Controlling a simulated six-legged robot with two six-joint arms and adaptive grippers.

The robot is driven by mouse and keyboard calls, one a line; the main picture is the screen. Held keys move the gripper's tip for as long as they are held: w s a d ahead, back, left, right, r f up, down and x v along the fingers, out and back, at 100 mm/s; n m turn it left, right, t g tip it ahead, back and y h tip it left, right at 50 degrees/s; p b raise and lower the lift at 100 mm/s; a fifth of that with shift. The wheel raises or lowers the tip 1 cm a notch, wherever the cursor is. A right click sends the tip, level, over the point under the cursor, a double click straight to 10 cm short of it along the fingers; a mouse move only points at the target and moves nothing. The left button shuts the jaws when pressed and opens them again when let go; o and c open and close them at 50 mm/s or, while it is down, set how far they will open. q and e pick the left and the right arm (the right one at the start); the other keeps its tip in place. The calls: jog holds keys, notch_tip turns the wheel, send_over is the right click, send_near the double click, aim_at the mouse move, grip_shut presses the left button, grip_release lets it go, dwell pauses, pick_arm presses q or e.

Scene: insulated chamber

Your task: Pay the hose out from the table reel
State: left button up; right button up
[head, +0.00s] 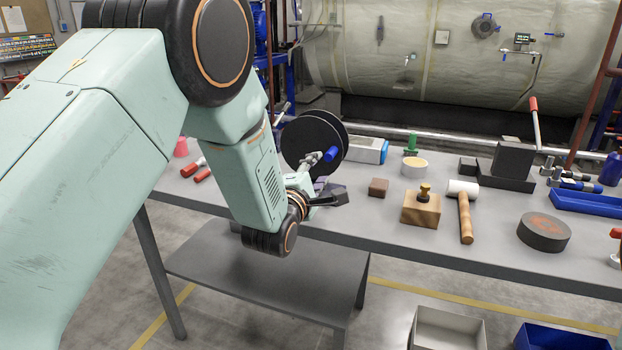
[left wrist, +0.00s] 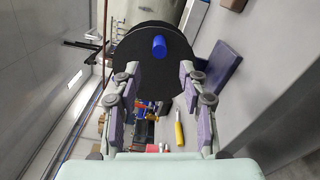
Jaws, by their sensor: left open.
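The table reel (head: 303,141) is a black disc standing upright on the grey table, partly behind my left arm. A blue crank knob (head: 330,154) sticks out from its face. My left gripper (head: 335,197) is open in front of and just below the reel, near the table's front edge. In the left wrist view the reel (left wrist: 135,62) lies beyond the open fingers, with the knob (left wrist: 159,46) above the gap between the fingertips. Nothing is between the fingers. I cannot make out the hose or its free end. My right gripper is not in view.
On the table (head: 375,235), right of the reel, are a blue-white box (head: 369,150), a small brown block (head: 378,187), a wooden block with a brass knob (head: 421,208), a mallet (head: 465,215) and a dark round disc (head: 544,232). Open bins (head: 447,330) stand on the floor in front.

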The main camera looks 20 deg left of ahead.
pick_arm(q)
jog(key=s, duration=0.3)
jog(key=shift+s, duration=0.3)
jog(key=s+a+f+m+g, duration=0.1)
jog(key=s+f+m+g, duration=0.4)
jog(key=s+f+m, duration=0.5)
jog(key=s+a+f+m+g, duration=0.1)
jog(key=s+f+m+g, duration=0.5)
jog(key=f, duration=0.7)
jog(key=s+f+m+g, duration=0.2)
jog(key=s+f, duration=0.3)
jog(key=s, duration=0.9)
jog(key=s+f+m+g, duration=0.2)
jog(key=s+f+g, duration=0.3)
jog(key=s, duration=1)
jog(key=shift+s+a+f+y, duration=0.15)
jog(key=shift+a+f+y, duration=0.15)
jog(key=shift+a+f, duration=0.2)
